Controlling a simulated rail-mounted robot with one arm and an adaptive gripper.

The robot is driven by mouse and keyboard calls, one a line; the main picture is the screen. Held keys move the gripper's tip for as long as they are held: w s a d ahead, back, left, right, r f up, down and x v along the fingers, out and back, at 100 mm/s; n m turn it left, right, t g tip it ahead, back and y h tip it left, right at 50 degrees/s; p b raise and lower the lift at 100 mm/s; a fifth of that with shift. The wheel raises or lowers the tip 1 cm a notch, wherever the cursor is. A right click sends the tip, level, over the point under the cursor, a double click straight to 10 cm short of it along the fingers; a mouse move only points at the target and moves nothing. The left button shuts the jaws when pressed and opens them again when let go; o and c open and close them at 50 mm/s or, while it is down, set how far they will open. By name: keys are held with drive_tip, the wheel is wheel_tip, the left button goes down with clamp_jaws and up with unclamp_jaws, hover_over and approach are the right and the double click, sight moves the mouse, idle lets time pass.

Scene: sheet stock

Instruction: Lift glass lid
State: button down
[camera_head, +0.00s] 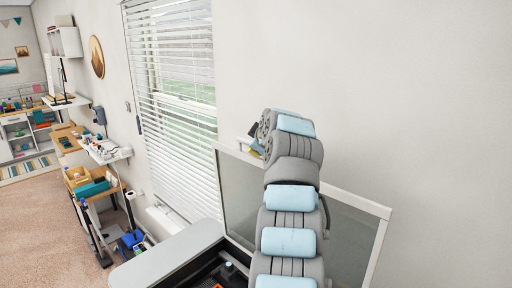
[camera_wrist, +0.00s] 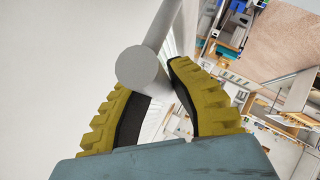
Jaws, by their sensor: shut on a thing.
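The glass lid (camera_head: 240,195) is a pale-framed grey pane that stands raised and steeply tilted at the right of the head view. My arm covers its middle. In the wrist view, the yellow ridged fingers of my gripper (camera_wrist: 150,82) are shut on a grey round bar (camera_wrist: 141,68), which looks like the lid's handle. The exact contact is partly hidden.
Below the lid is a machine with a light grey casing (camera_head: 172,258) and a dark open interior (camera_head: 208,272). A plain wall and a window with blinds (camera_head: 175,95) are behind. Shelves and a cart (camera_head: 92,183) stand at the left, beside open carpet (camera_head: 35,225).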

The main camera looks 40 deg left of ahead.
drive_tip(key=shift+r, duration=0.25)
drive_tip(key=c, duration=0.9)
unclamp_jaws()
drive_tip(key=shift+r, duration=0.1)
drive_tip(key=shift+d, duration=0.1)
drive_tip(key=shift+v, duration=1.1)
drive_tip(key=v, duration=0.9)
drive_tip(key=shift+s+d, duration=0.15)
